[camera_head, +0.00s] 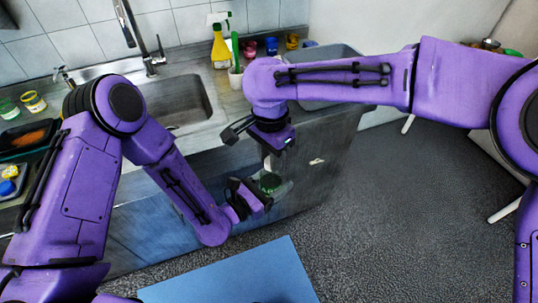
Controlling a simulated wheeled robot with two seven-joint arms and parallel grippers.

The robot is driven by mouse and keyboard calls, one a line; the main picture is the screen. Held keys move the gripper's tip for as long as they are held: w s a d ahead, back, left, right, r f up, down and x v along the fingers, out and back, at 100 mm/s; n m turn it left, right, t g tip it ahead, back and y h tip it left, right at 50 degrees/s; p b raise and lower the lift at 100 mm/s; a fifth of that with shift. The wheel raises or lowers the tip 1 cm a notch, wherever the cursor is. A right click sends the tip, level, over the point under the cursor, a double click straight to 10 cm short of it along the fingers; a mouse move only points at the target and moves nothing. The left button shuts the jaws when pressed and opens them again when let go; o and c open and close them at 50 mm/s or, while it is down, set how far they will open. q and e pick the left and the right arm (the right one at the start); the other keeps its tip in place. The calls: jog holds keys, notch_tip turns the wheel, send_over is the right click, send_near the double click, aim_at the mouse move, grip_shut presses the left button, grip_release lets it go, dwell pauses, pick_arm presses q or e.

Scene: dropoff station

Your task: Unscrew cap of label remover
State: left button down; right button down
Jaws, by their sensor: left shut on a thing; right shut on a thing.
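The label remover (270,182) seems to be the small, partly clear container with green on it, in the middle of the head view. It is held in the air in front of the counter. My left gripper (258,197) comes in from the lower left and is shut on its body. My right gripper (270,158) points down from above and is shut at the container's top, where the cap would be. The cap is mostly hidden by the fingers, and I cannot tell whether it is still joined to the container.
Behind are a counter with a sink (185,103), a faucet (150,55) and a yellow spray bottle (220,48). A second basin (335,60) is at the back. A blue mat (235,277) lies in front. Dark floor (400,200) is open at right.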

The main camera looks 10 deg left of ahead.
jog(key=n, duration=0.5)
jog(key=shift+a+r+n, duration=0.1)
jog(key=shift+n, duration=0.2)
jog(key=n, duration=0.2)
jog(key=shift+n, duration=0.4)
jog(key=n, duration=1.2)
jog(key=shift+d+n, duration=0.2)
jog(key=shift+n, duration=0.1)
jog(key=n, duration=0.6)
jog(key=shift+r+n, duration=0.1)
jog(key=shift+n, duration=0.3)
jog(key=n, duration=0.6)
jog(key=shift+w+d+n, duration=0.1)
jog(key=shift+n, duration=0.3)
jog(key=n, duration=0.6)
jog(key=shift+w, duration=0.1)
jog(key=n, duration=0.7)
jog(key=shift+w, duration=0.1)
jog(key=n, duration=0.6)
jog(key=shift+a, duration=0.2)
jog(key=shift+w+f, duration=0.2)
jog(key=shift+w, duration=0.3)
jog(key=shift+d, duration=0.1)
jog(key=shift+r, duration=0.1)
